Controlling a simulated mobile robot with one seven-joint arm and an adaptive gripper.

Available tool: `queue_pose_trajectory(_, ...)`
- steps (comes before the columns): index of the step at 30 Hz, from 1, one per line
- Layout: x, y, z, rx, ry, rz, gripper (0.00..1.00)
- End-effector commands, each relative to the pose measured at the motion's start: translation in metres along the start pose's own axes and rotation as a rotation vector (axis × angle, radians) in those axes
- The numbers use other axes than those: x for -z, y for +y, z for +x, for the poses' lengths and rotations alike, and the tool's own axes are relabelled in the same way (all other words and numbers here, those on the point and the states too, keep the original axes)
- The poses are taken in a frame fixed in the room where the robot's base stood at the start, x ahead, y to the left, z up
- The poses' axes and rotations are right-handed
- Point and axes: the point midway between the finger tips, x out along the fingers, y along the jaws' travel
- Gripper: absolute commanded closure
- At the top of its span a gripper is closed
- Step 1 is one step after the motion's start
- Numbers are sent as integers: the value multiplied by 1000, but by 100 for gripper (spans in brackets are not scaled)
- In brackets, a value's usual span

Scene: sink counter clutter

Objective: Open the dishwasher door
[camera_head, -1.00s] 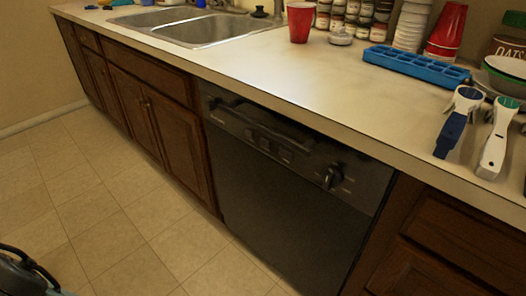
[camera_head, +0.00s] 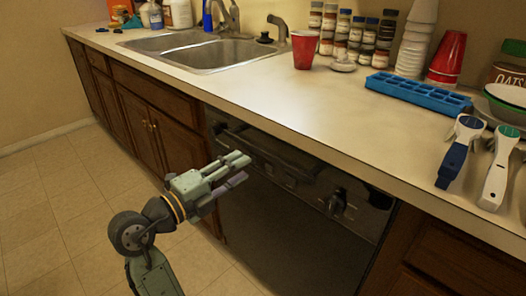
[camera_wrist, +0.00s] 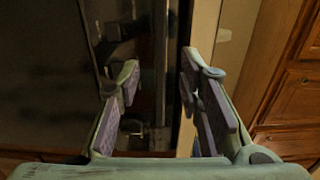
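The black dishwasher (camera_head: 290,240) sits under the counter, and its door looks shut. Its dark handle bar (camera_head: 268,150) runs along the top of the front, with a round knob (camera_head: 337,203) to the right. My gripper (camera_head: 246,168) is in front of the upper left of the dishwasher, pointing toward the handle area. In the wrist view my gripper (camera_wrist: 160,82) has its two fingers well apart with nothing held between them. The dark dishwasher front (camera_wrist: 130,50) shows between and left of the fingers. Whether a finger touches the handle cannot be told.
The pale countertop (camera_head: 300,110) overhangs the dishwasher. It holds a sink (camera_head: 225,55), a red cup (camera_head: 304,50), a blue ice tray (camera_head: 415,92) and two scoop-like tools. Wooden cabinets (camera_head: 140,125) flank the dishwasher. The tiled floor (camera_head: 60,200) is clear.

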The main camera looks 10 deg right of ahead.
Motion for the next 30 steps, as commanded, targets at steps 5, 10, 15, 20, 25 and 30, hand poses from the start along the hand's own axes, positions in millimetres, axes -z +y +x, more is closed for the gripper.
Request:
queue_pose_trajectory(5, 1, -3, 35, 0, 4, -3, 67)
queue_pose_trajectory(10, 1, -2, 65, 0, 1, -2, 67)
queue_pose_trajectory(15, 0, -2, 84, 1, -1, -3, 67)
queue_pose_trajectory(20, -1, -1, 90, 0, -4, -1, 67)
queue_pose_trajectory(25, -1, 0, 90, 1, -4, -1, 67)
queue_pose_trajectory(30, -1, 0, 90, 1, -4, -1, 75)
